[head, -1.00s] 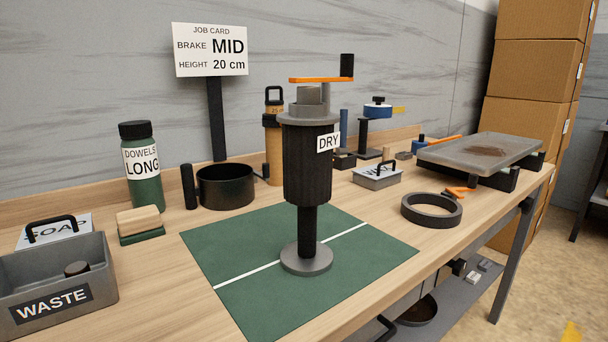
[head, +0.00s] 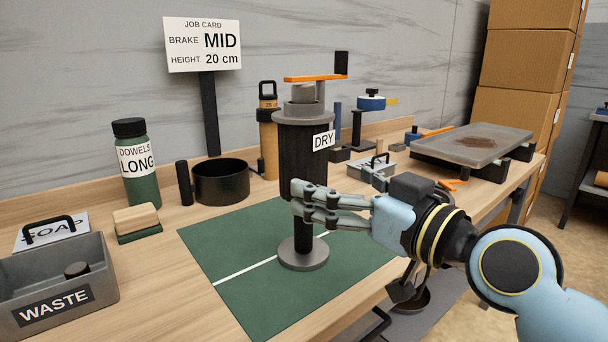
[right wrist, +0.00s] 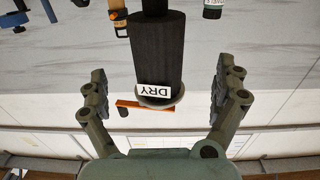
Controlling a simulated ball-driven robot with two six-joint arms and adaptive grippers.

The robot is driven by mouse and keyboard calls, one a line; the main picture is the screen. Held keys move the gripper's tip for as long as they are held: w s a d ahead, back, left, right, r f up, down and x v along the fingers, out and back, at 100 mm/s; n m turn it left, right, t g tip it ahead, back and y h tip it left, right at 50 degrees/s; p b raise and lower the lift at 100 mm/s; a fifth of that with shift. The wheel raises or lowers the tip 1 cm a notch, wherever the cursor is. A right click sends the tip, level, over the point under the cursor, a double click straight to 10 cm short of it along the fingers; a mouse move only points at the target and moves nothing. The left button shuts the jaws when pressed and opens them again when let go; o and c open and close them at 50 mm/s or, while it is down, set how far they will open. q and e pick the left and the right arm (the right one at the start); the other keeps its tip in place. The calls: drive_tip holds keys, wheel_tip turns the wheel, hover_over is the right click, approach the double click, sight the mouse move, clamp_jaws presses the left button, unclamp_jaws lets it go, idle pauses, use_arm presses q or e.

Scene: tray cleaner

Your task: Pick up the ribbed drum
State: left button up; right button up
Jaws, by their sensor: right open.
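The ribbed drum (head: 292,160) is black, with a white DRY label (head: 323,141). It stands upright on a post with a round grey foot (head: 303,256) on the green mat (head: 225,250). A grey cap and an orange crank arm (head: 315,78) with a black handle top it. My right gripper (head: 299,199) is open at the drum's lower end, its fingers overlapping the drum's lower right side. In the right wrist view the drum (right wrist: 158,55) appears upside down between the spread fingers (right wrist: 160,78), with a gap on both sides. My left gripper is out of view.
A black ring-shaped bowl (head: 222,183) and a green LONG dowel bottle (head: 136,165) stand left of the mat. A grey WASTE bin (head: 108,283) is front left. A grey tray (head: 475,142) stands right. A job card (head: 203,45) reads MID, 20 cm.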

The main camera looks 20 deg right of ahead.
sight(303, 165)
drive_tip(key=x, duration=0.2)
drive_tip(key=shift+w+a, duration=0.15)
drive_tip(key=shift+w, duration=0.25)
drive_tip(key=x, duration=0.5)
drive_tip(key=shift+w+r, duration=0.15)
drive_tip(key=shift+w, duration=0.25)
drive_tip(key=shift+c, duration=0.3)
drive_tip(key=c, duration=1.6)
drive_tip(key=shift+r, duration=0.1)
drive_tip(key=shift+c, duration=0.5)
